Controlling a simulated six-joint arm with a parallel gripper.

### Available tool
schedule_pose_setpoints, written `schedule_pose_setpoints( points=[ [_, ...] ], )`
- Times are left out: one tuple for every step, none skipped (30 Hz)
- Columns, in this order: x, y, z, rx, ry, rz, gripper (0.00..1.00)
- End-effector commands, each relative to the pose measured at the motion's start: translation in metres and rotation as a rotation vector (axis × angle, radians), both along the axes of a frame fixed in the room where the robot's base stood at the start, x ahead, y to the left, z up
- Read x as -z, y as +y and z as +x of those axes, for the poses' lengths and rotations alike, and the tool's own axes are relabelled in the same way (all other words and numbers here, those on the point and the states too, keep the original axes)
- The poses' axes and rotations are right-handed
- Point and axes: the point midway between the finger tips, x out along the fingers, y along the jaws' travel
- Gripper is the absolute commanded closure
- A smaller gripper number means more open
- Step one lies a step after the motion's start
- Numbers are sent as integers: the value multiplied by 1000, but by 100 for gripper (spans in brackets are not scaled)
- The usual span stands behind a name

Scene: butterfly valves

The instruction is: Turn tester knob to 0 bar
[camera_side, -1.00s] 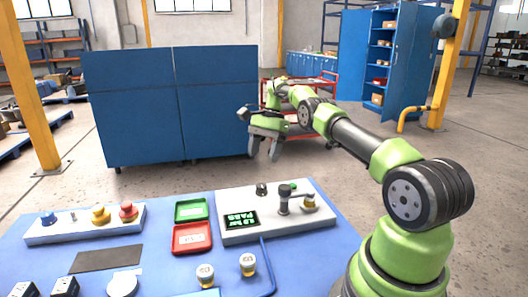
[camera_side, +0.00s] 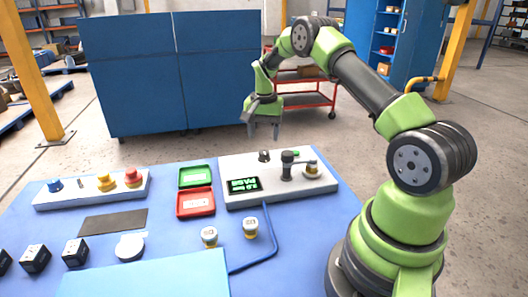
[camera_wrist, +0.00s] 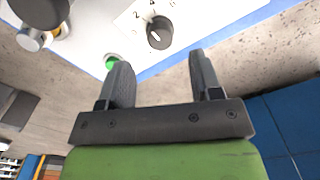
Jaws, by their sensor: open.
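The tester (camera_side: 235,192) is a white box at the back right of the blue table, with a lit green display (camera_side: 244,184) whose text I cannot read surely. Its black knob (camera_side: 264,156) sits near the back edge. In the wrist view the knob (camera_wrist: 160,32) shows a white pointer line on a plate with printed numbers, 2 and 4 among them. My gripper (camera_side: 264,134) is open and empty, pointing down above and behind the knob. In the wrist view its fingers (camera_wrist: 160,75) are apart, with the knob beyond their tips and not between them.
A tall black fitting (camera_side: 287,165) and a brass-coloured fitting (camera_side: 311,169) stand on the tester right of the knob. A green button (camera_wrist: 112,61) is near the left finger in the wrist view. Green (camera_side: 196,167) and red (camera_side: 178,204) trays lie left of the tester, with two capped valves (camera_side: 209,237) in front.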

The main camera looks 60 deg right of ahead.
Motion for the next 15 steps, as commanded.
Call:
schedule_pose_setpoints(
  points=[
    [11,0,-1,1,4,3,41],
    [17,1,-1,2,4,4,41],
    [25,0,-1,1,4,3,41],
    [30,0,-1,1,4,4,41],
    [35,0,-1,1,4,3,41],
    [41,0,-1,2,4,3,41],
    [45,0,-1,2,3,2,41],
    [49,0,-1,3,3,2,41],
    [53,0,-1,3,2,2,41],
    [56,0,0,3,2,2,41],
    [58,0,0,2,0,1,41],
    [60,0,0,3,1,2,41],
    [61,0,0,3,2,2,41],
    [62,0,0,3,1,2,41],
    [63,0,0,3,0,1,41]
  ],
)
